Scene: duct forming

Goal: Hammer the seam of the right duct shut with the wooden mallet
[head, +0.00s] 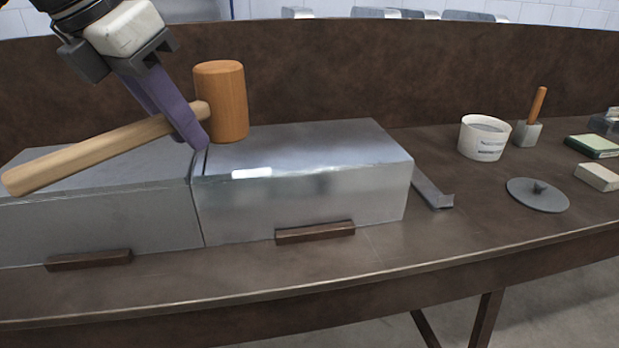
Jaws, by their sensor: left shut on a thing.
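The wooden mallet has an orange-brown head (221,101) and a pale handle (95,153). My left gripper (200,135) has purple fingers shut on the handle close to the head. The mallet is tilted, with its handle reaching down to the left. Its head appears just over the left end of the right duct (310,200); I cannot tell if it touches. The right duct is a shiny metal box on the bench. The left duct (95,222) stands against it, and a narrow line (197,195) shows where they meet. My right gripper is not in view.
Brown wooden blocks (315,233) (88,260) lie at the ducts' front. A bent metal strip (433,188) lies right of the right duct. A white tub (483,138), a wooden-handled tool (534,115) and a grey disc (538,195) stand farther right. A high brown back panel (400,75) closes the bench.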

